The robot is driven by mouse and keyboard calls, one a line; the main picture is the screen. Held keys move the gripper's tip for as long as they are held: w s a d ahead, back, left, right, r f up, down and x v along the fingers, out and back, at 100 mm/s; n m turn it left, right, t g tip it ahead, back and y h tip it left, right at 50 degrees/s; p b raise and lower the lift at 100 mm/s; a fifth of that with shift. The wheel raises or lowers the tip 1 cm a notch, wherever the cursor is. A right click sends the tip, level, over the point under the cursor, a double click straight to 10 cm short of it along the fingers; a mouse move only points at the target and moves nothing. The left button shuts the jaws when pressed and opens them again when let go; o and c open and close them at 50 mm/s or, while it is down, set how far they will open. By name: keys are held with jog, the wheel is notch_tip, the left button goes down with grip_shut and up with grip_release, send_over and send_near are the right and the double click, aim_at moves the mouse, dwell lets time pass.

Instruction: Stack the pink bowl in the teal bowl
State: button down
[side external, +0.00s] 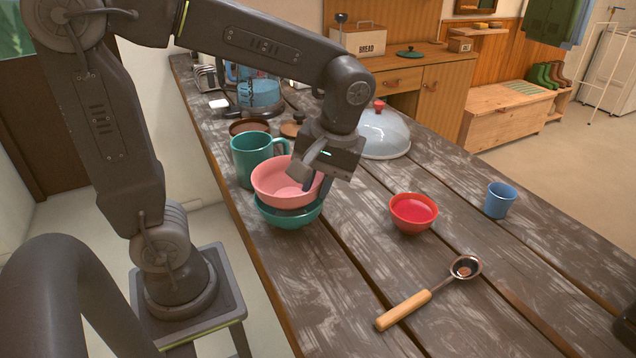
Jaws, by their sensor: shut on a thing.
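The pink bowl (272,187) is upright and sits over the teal bowl (290,217), with its lower part hidden inside or behind the teal rim. I cannot tell whether its base touches the teal bowl. The teal bowl stands on the wooden table near its left edge. My gripper (311,180) is shut on the right side of the pink bowl's rim, one finger inside the bowl and the other outside it.
A teal mug (252,158) stands close behind the bowls. A red bowl (413,213), a blue cup (499,200) and a wooden-handled ladle (420,298) are to the right. A domed lid (384,135) is behind my gripper. The front of the table (320,285) is clear.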

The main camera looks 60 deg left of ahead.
jog(key=shift+f, duration=0.25)
jog(key=shift+f, duration=0.15)
jog(key=c, duration=1)
grip_release()
jog(key=shift+c, duration=0.2)
jog(key=v, duration=1.2)
